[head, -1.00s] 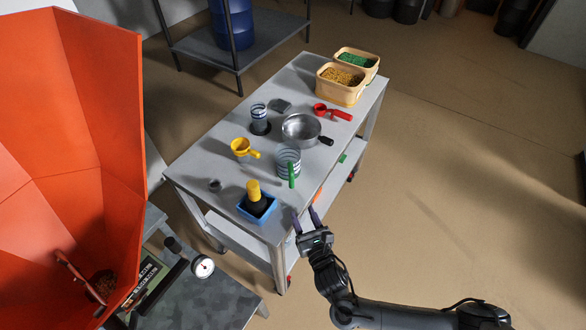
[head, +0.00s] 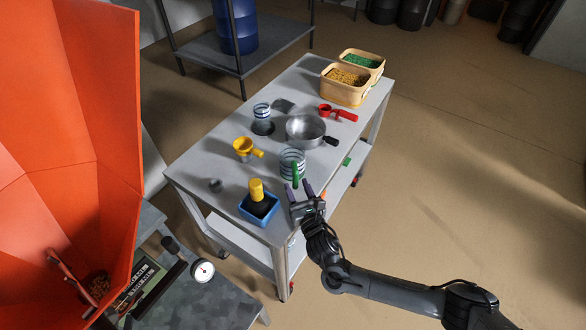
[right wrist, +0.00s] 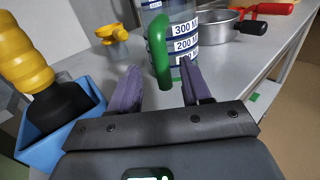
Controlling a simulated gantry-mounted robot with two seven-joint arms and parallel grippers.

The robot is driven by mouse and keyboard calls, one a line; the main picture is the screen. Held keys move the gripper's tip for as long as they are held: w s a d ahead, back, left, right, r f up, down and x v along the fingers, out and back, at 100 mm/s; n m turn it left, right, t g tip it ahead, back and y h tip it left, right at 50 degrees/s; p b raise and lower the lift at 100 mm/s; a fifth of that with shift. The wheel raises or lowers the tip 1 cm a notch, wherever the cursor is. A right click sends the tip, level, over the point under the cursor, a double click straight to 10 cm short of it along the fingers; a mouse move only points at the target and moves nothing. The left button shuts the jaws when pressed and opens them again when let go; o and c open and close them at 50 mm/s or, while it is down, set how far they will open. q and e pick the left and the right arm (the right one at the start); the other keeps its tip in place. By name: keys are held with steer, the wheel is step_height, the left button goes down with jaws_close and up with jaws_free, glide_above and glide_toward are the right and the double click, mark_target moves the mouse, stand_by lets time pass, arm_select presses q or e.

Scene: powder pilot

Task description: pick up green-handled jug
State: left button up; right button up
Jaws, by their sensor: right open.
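The green-handled jug (head: 289,164) is a clear, banded measuring jug standing upright on the table near its front edge. Its green handle (head: 295,174) faces my right gripper (head: 299,191). In the right wrist view the jug (right wrist: 183,42) shows volume marks, and its green handle (right wrist: 157,50) stands ahead, above the gap between the open fingers (right wrist: 161,90). My right gripper is open and empty, just short of the handle; I cannot tell whether it touches. My left gripper is not in view.
A blue tray (head: 246,213) with a yellow-topped black tool (head: 257,192) sits left of the gripper. A steel pan (head: 304,130), yellow scoop (head: 243,147), red scoop (head: 338,113) and striped beaker (head: 262,112) stand around the jug. Two bins (head: 344,88) are at the far end.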

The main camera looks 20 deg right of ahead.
mark_target(297, 183)
steer(key=shift+w+d, duration=0.2)
steer(key=shift+w, duration=1)
steer(key=shift+w+r+b, duration=0.1)
steer(key=shift+w+b, duration=0.2)
steer(key=shift+w, duration=0.05)
jaws_close()
